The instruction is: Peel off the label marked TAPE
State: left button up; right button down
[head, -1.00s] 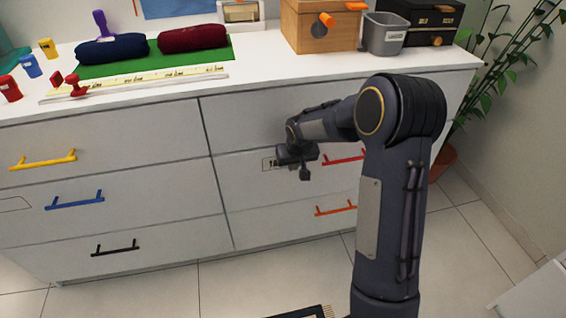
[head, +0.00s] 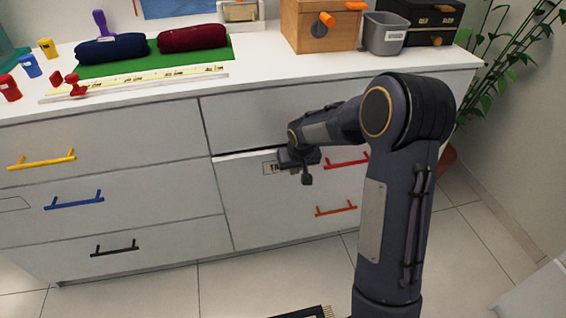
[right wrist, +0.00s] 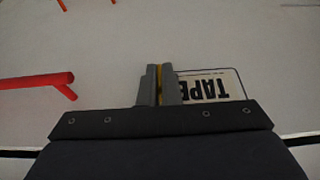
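The label marked TAPE (head: 269,168) is on the front of the drawer with the red handle. It shows upside down in the right wrist view (right wrist: 218,87), lying flat, with one end hidden by the fingers. My right gripper (head: 285,158) is at the drawer front, at the label's end. In the right wrist view its fingers (right wrist: 160,85) are close together with a thin yellowish strip between them, and they appear shut on the label's edge. The drawer (head: 240,195) stands slightly out, with a dark gap along its top. My left gripper is not in view.
The red handle (head: 346,161) is beside the gripper, and an orange handle (head: 335,210) is below. The dresser top (head: 255,88) holds rolled cloths, a wooden box (head: 320,25) and a grey bin (head: 384,36). The floor in front is mostly clear.

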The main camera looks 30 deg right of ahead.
jog(key=shift+s+a, duration=0.15)
jog(key=shift+s, duration=0.4)
dwell(0.5)
jog(key=shift+s+a+b, duration=0.2)
jog(key=shift+s, duration=0.6)
jog(key=shift+s+a+b, duration=0.15)
jog(key=shift+s+b, duration=0.05)
jog(key=shift+s, duration=0.55)
jog(key=shift+s+a+b, duration=0.2)
jog(key=shift+s, duration=0.6)
